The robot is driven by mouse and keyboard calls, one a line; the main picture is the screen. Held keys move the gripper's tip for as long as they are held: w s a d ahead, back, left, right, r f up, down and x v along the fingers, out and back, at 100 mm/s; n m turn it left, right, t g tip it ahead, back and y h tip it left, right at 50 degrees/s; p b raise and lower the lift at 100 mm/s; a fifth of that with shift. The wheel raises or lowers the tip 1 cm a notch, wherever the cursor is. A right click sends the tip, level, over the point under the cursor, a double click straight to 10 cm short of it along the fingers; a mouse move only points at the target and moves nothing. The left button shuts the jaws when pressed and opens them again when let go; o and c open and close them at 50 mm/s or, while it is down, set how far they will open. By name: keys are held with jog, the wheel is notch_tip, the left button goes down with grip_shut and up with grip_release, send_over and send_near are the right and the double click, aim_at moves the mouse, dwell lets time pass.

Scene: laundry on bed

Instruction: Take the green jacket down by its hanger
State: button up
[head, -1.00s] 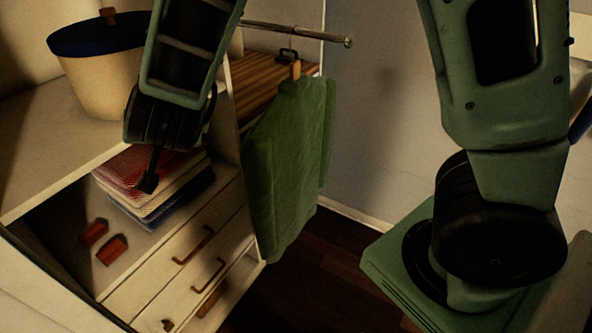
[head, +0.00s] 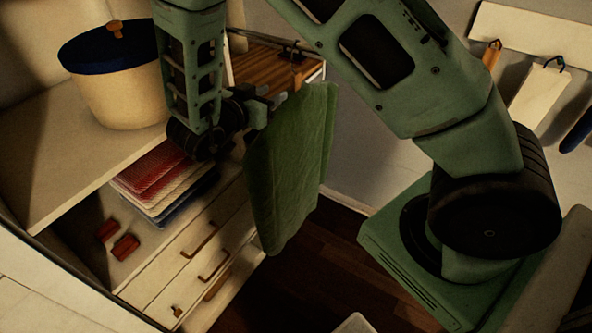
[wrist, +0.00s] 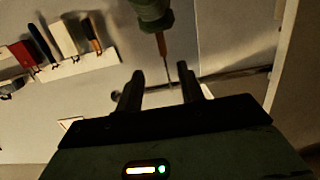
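The green jacket (head: 290,165) hangs from the rail (head: 264,42) beside the drawers in the head view. Its wooden hanger (head: 297,72) shows above the collar. My gripper (head: 274,102) is at the jacket's upper left, below the rail. In the wrist view my gripper (wrist: 163,80) is open and empty. The hanger (wrist: 161,45), its thin hook (wrist: 170,72) and the rail (wrist: 225,82) appear between and beyond the fingers. Part of the jacket (wrist: 152,12) shows at the top. I cannot tell whether any finger touches the jacket.
A cream pot with a blue lid (head: 118,75) stands on the shelf (head: 75,150) at left. Folded cloths (head: 165,185) and two red blocks (head: 124,247) lie below. A wall rack (head: 515,35) holds hanging items at right.

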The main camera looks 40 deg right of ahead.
aim_at(292, 77)
jog(key=p+x, duration=0.1)
jog(key=x, duration=0.3)
jog(key=shift+d, duration=0.2)
jog(key=d+p, duration=0.1)
jog(key=w+d+p, duration=0.2)
jog(key=d+p, duration=0.1)
jog(key=shift+r, duration=0.4)
jog(key=shift+w+d+f, duration=0.15)
jog(key=shift+d+f, duration=0.15)
jog(key=shift+d, duration=0.1)
jog(key=shift+r, duration=0.1)
grip_shut()
